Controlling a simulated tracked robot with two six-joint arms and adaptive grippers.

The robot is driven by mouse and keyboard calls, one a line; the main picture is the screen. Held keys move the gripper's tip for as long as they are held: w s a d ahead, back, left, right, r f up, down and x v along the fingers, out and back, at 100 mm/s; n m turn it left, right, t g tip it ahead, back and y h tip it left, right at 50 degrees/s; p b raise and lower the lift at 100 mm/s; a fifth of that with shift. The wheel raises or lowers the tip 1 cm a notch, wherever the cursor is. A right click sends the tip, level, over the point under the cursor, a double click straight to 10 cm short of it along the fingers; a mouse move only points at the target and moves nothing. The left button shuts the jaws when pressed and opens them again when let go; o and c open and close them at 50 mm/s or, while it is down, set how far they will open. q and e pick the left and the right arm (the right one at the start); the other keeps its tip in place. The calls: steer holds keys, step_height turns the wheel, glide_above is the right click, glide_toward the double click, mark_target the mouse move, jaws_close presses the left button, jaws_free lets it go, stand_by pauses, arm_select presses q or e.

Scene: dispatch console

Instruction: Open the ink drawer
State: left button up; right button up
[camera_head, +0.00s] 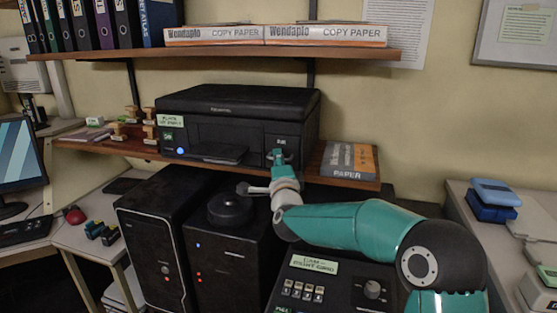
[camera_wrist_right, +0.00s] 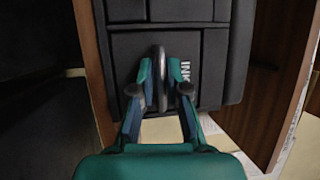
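The black printer (camera_head: 240,108) stands on the wooden shelf. Its ink drawer (camera_head: 290,143) is at the right of the printer's front and carries a small INK label. The drawer face (camera_wrist_right: 125,55) fills the middle of the right wrist view and looks flush with the front around it. My right gripper (camera_head: 277,158) is at the drawer front. In the wrist view its two fingers (camera_wrist_right: 160,85) lie on either side of the upright dark handle (camera_wrist_right: 161,62) and look closed on it. My left gripper is not in view.
A paper pack (camera_head: 349,161) lies on the shelf (camera_head: 335,180) right of the printer. Rubber stamps (camera_head: 133,114) stand to its left. Black computer towers (camera_head: 165,240) stand below. A control panel (camera_head: 325,290) is under my right arm. The upper shelf (camera_head: 230,54) holds copy paper and binders.

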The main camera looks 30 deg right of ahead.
jaws_close()
